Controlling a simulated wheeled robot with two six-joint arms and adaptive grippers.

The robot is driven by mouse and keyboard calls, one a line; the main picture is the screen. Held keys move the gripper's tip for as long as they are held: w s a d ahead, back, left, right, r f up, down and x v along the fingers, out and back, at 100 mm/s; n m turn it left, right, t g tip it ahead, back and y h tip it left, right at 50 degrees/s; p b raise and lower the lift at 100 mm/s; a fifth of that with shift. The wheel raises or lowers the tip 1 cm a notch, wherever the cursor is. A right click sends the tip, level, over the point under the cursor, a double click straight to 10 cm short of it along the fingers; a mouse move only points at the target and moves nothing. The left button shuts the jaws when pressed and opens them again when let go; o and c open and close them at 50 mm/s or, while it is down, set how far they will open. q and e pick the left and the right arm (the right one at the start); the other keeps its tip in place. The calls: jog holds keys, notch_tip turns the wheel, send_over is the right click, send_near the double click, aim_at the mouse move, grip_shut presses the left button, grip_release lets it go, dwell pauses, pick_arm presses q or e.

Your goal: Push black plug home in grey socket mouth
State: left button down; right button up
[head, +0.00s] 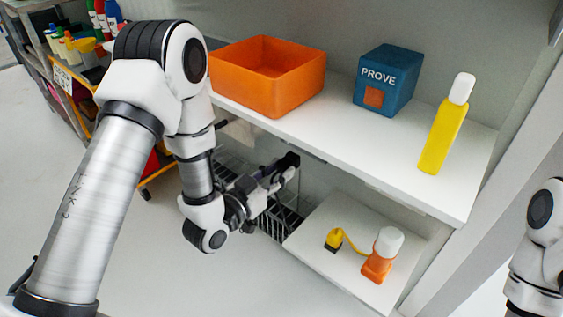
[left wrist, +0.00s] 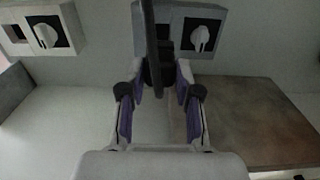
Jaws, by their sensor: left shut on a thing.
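My left gripper (head: 288,166) reaches under the white shelf in the head view. In the left wrist view its purple-padded fingers (left wrist: 157,90) are shut on the black plug (left wrist: 153,73). A dark cable or strip (left wrist: 150,30) runs up from the plug. Straight ahead is a grey socket box (left wrist: 218,54) with a white knob on a black square. The plug is in front of the left part of this box. Its front end and the socket mouth are dark and partly hidden, so I cannot tell how deep it sits. My right gripper is out of view.
A second grey box (left wrist: 75,28) with a white knob is at the left. A brown panel (left wrist: 245,115) lies at the right. Above my gripper, the shelf (head: 390,160) holds an orange bin (head: 285,95), a blue box (head: 390,90) and a yellow bottle (head: 440,138).

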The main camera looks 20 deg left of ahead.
aim_at(294, 158)
pick_arm(q)
jog(key=shift+s+r, duration=0.15)
jog(key=shift+p+x, duration=0.35)
jog(key=shift+x, duration=2.6)
jog(key=shift+p, duration=0.4)
jog(key=shift+x, duration=1.4)
jog(key=c, duration=0.7)
grip_release()
